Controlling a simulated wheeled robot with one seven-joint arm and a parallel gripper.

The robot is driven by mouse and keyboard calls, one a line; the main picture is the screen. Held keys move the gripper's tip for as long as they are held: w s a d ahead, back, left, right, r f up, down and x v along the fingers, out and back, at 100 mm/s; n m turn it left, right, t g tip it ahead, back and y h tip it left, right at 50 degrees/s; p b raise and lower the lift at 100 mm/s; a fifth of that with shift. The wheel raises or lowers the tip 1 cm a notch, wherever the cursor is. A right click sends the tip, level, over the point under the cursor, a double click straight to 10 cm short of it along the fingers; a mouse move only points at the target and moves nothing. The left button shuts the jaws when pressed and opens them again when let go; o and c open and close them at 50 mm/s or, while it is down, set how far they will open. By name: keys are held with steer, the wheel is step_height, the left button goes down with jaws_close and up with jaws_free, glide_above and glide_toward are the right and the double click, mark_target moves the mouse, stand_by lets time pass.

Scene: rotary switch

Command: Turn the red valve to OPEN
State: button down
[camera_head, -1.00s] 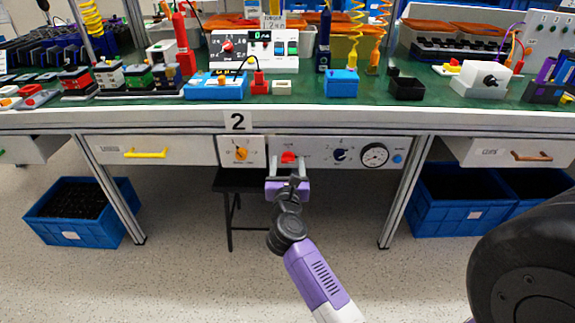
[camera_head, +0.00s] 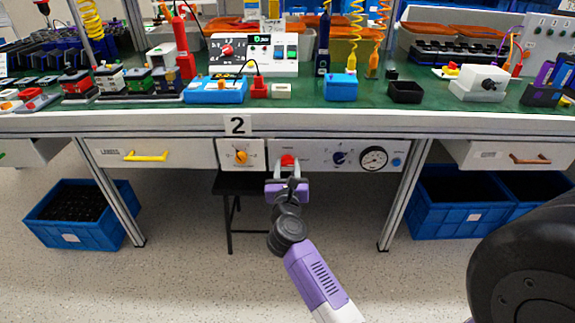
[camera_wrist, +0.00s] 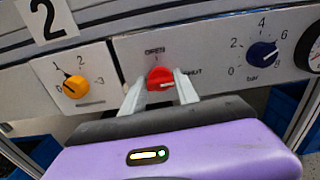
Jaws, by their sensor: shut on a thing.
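The red valve (camera_head: 288,159) is a small red knob on the grey panel under the workbench; it also shows in the wrist view (camera_wrist: 160,76). The label OPEN (camera_wrist: 154,51) is above it and the label SHUT (camera_wrist: 192,72) is to its right. The white mark on the knob points right, towards SHUT. My gripper (camera_head: 289,168) is at the panel front, its two pale fingers on the left and right of the knob in the wrist view (camera_wrist: 160,86). It is shut on the red valve. The fingertips partly hide the knob's sides.
A yellow-orange knob (camera_wrist: 75,87) is on a separate plate to the left. A dark blue knob (camera_wrist: 262,53) marked bar and a gauge (camera_head: 374,157) are to the right. A black stool (camera_head: 232,185) stands under the bench, left of my arm.

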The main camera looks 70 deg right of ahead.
steer(key=n+p, duration=0.3)
steer(key=p, duration=0.2)
steer(key=shift+w+a+r+n, duration=0.1)
steer(key=shift+r+n, duration=0.2)
steer(key=shift+n, duration=0.1)
steer(key=n+p, duration=0.5)
steer(key=shift+w+f, duration=0.1)
steer(key=n+p, duration=0.4)
steer(key=shift+f+n, duration=0.15)
steer(key=shift+n, duration=0.25)
steer(key=shift+f+n+p, duration=0.2)
steer(key=shift+n+p, duration=0.9)
steer(key=shift+n, duration=0.8)
steer(key=c, duration=0.9)
jaws_free()
